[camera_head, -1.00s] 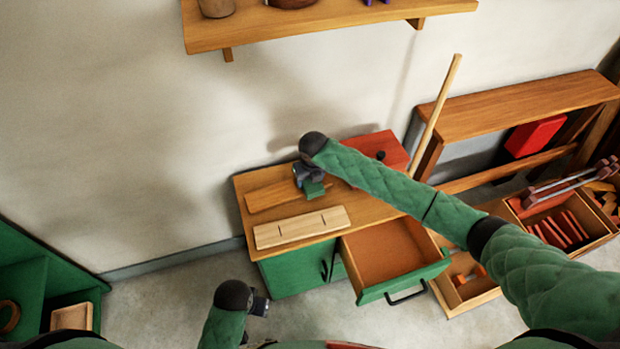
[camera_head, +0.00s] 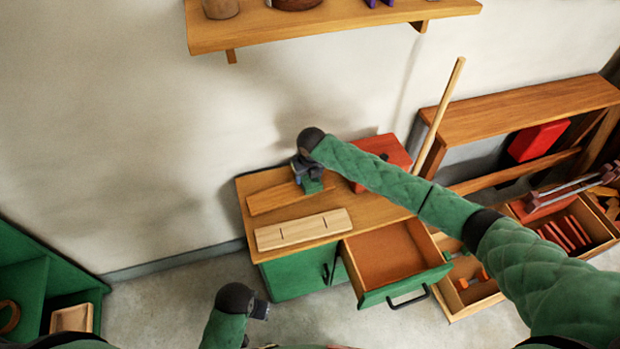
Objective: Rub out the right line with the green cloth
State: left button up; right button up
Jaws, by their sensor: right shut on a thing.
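A pale wooden board (camera_head: 303,229) lies near the front of the cabinet top (camera_head: 368,215). It bears two short dark lines, the left one (camera_head: 282,233) and the right line (camera_head: 325,222). My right gripper (camera_head: 309,177) is shut on the green cloth (camera_head: 312,186) over the darker wooden plank (camera_head: 275,197), behind the pale board. I cannot tell whether the cloth touches the plank. My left gripper (camera_head: 261,309) is low in front of the cabinet, away from the board; its fingers are too small to read.
An open drawer (camera_head: 390,257) juts out at the cabinet's front right. A red box (camera_head: 385,150) stands on the cabinet behind my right arm. A wooden pole (camera_head: 440,110) leans beside it. A shelf (camera_head: 330,24) hangs above. Crates (camera_head: 470,285) stand at the right.

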aim_at(312, 184)
jog(key=shift+s+d+r+p, duration=0.1)
jog(key=shift+s+d+p, duration=0.15)
jog(key=shift+s+p, duration=0.35)
jog(key=shift+s+d+p, duration=0.3)
jog(key=shift+s+p, duration=0.2)
jog(key=shift+s, duration=0.1)
jog(key=shift+s+f, duration=0.15)
jog(key=shift+f, duration=0.05)
jog(key=shift+w+a+f+b, duration=0.1)
jog(key=shift+w+a+b, duration=0.15)
jog(key=shift+w, duration=0.4)
jog(key=shift+w+a+f+b, duration=0.15)
jog(key=shift+w+a, duration=0.1)
jog(key=shift+w, duration=0.4)
jog(key=shift+r, duration=0.15)
jog(key=shift+s, duration=0.15)
jog(key=shift+s+d+p, duration=0.35)
jog(key=shift+s+p, duration=0.25)
jog(key=shift+p, duration=0.15)
jog(key=shift+s+d+p, duration=0.2)
jog(key=shift+s+p, duration=0.25)
jog(key=shift+s, duration=0.25)
